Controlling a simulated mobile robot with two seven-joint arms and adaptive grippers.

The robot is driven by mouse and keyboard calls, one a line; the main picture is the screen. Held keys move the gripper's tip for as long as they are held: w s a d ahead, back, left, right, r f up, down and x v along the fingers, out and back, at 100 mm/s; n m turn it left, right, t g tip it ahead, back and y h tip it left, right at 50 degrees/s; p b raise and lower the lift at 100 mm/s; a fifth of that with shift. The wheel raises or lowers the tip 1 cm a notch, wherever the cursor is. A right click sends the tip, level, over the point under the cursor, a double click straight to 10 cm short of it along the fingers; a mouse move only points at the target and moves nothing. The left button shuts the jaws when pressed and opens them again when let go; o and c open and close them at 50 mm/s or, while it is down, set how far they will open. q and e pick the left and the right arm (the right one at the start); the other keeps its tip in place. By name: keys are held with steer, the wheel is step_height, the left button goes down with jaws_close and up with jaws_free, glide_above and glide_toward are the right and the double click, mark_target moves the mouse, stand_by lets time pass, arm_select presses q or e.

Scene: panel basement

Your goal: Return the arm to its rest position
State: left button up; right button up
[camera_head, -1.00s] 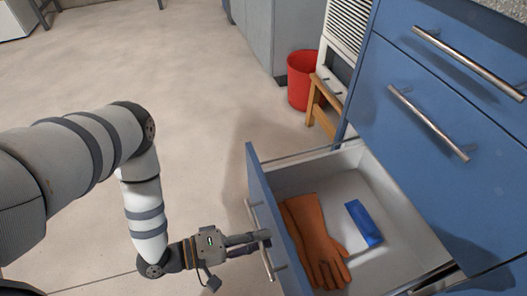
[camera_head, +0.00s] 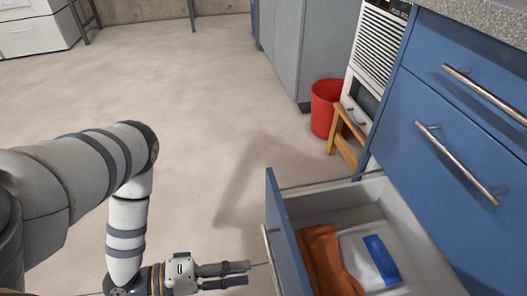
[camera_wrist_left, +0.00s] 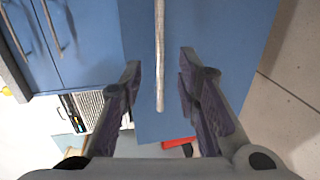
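My left gripper (camera_head: 223,275) is at the bottom of the head view, just left of the open drawer's front. In the left wrist view its two fingers (camera_wrist_left: 160,95) are spread apart with nothing between them touching. The silver drawer handle (camera_wrist_left: 160,60) shows between and beyond the fingers against the blue drawer front (camera_wrist_left: 220,30). In the head view a gap separates the fingertips from the drawer front (camera_head: 285,240). My right gripper is not in view.
Blue cabinets (camera_head: 430,90) stand at right. A red bucket (camera_head: 325,108) and wooden stool (camera_head: 345,140) stand behind the drawer. The floor at left is clear.

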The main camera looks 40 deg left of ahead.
arm_select(q)
steer(key=v, duration=0.3)
steer(key=shift+s+a+r, duration=0.1)
steer(key=shift+s+a, duration=0.15)
steer(key=shift+s, duration=0.05)
